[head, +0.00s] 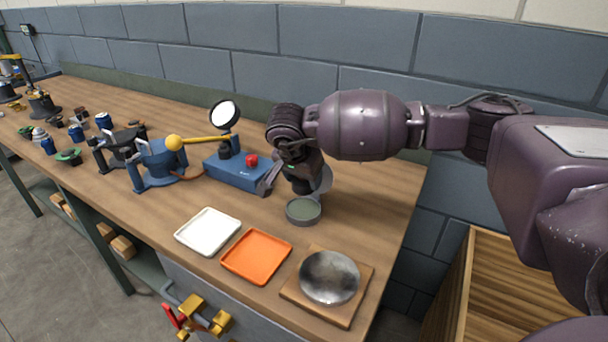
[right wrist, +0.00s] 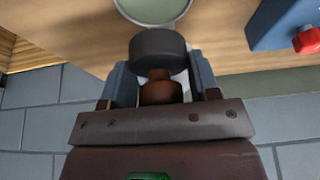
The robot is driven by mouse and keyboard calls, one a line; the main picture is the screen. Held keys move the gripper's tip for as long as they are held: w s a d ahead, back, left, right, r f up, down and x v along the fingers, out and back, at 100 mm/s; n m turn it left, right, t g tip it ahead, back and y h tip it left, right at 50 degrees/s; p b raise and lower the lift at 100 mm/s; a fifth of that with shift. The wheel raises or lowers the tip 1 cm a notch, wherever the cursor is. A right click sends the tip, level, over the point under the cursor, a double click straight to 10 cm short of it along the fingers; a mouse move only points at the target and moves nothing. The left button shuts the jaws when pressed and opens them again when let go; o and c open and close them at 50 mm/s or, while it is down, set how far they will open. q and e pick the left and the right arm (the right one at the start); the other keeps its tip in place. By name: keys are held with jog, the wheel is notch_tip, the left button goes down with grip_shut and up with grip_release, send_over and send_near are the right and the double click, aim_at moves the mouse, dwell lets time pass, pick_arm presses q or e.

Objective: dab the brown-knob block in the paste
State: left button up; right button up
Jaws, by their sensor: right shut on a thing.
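My right gripper (head: 298,184) points down over the right part of the bench. In the right wrist view its fingers (right wrist: 162,86) are shut on the brown knob (right wrist: 160,92) of a dark grey round block (right wrist: 158,47). The paste is a grey-green layer in a round dark-rimmed dish (head: 303,212), just below the gripper in the head view. The dish also shows at the top of the right wrist view (right wrist: 152,10). Whether the block touches the paste cannot be told. My left gripper is not in view.
A white tray (head: 208,231), an orange tray (head: 256,256) and a metal bowl on a wooden board (head: 361,291) lie in front. A blue box with a red button (head: 236,173) stands left of the gripper. Several fixtures crowd the bench's left, including a blue stand (head: 155,165).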

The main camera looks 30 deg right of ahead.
aim_at(306, 205)
jog(key=shift+f, duration=0.8)
notch_tip(306, 205, down, 2)
jog(key=shift+f+b, duration=0.25)
jog(key=shift+b, duration=0.5)
jog(key=shift+f, duration=0.55)
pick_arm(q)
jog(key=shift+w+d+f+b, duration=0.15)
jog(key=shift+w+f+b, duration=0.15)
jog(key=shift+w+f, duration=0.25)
pick_arm(e)
jog(key=shift+f, duration=0.15)
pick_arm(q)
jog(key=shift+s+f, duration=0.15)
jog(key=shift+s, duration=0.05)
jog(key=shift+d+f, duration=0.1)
pick_arm(e)
jog(key=shift+f, duration=0.1)
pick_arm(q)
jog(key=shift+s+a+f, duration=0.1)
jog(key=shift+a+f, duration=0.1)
pick_arm(e)
jog(key=shift+f, duration=0.35)
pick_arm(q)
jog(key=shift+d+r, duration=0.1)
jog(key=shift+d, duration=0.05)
